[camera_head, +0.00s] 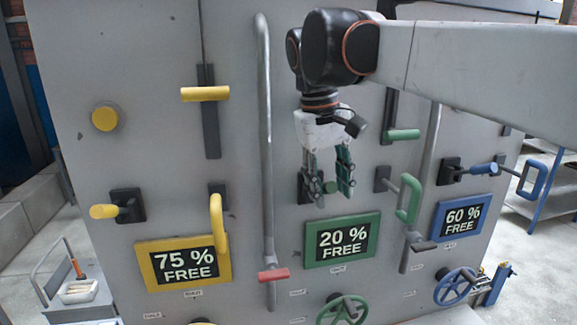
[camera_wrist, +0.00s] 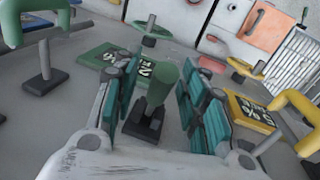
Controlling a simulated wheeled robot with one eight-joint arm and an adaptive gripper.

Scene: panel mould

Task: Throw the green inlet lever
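A short green lever (camera_head: 330,187) sticks out from a black base on the grey panel, above the green "20 % FREE" sign (camera_head: 312,254). Its label cannot be read. In the wrist view the green lever (camera_wrist: 163,85) stands up from its dark base (camera_wrist: 144,124). My gripper (camera_head: 331,190) is open and points down in front of the panel. In the wrist view my gripper (camera_wrist: 160,105) has one teal finger on each side of the lever, with a gap showing on both sides. The fingers partly hide the lever and its base in the head view.
A green loop handle (camera_head: 410,198) stands right of my gripper, and a green slide lever (camera_head: 402,134) is above it. A vertical grey pipe (camera_head: 266,150) with a red handle (camera_head: 273,275) runs left. A green handwheel (camera_head: 342,310) is below. Yellow controls are left, blue controls right.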

